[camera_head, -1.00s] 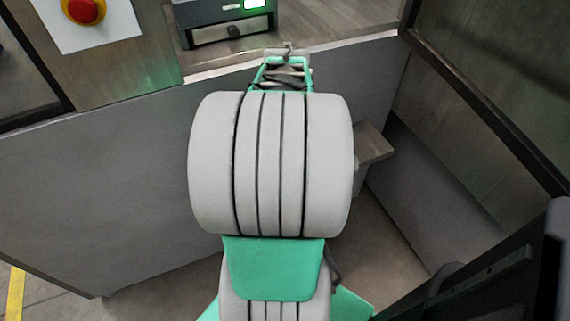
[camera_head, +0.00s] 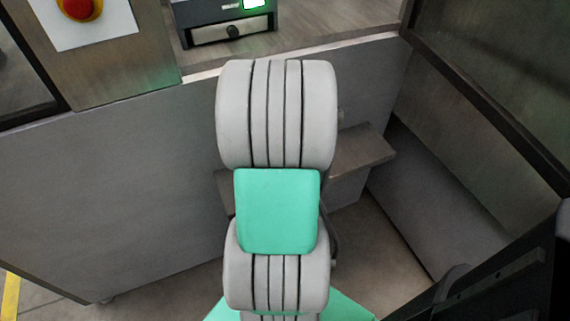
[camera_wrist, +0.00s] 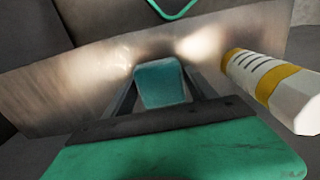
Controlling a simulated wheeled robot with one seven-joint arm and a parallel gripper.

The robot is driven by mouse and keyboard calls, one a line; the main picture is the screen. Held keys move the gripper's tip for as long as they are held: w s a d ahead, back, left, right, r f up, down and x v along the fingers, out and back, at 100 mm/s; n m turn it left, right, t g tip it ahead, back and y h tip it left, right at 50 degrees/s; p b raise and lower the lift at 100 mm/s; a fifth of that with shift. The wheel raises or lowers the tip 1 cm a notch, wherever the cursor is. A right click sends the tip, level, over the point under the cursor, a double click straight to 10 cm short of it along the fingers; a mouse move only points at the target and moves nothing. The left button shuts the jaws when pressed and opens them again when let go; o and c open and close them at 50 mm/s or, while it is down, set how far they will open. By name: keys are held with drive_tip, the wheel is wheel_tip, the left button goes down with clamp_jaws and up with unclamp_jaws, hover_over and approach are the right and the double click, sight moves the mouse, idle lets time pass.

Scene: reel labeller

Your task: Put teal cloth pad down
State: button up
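In the wrist view, the teal cloth pad (camera_wrist: 161,88) is a small, soft-edged block between the two dark fingers of my gripper (camera_wrist: 160,70). The fingers flank it on both sides, and my gripper looks shut on it. A brownish surface (camera_wrist: 75,95) with bright reflections lies beyond the pad. I cannot tell whether the pad touches it. In the head view, my arm hides my gripper and the pad.
A white bottle-like item with yellow bands (camera_wrist: 265,80) is close at the right. A teal outline (camera_wrist: 178,8) shows at the top. In the head view are a wooden ledge (camera_head: 365,150), a grey panel (camera_head: 110,190), a dark device (camera_head: 228,28) and a red button (camera_head: 78,8).

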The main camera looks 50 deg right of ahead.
drive_tip(key=shift+o, duration=1.3)
drive_tip(key=shift+r, duration=0.15)
wheel_tip(320, 180, up, 12)
drive_tip(key=p, duration=0.2)
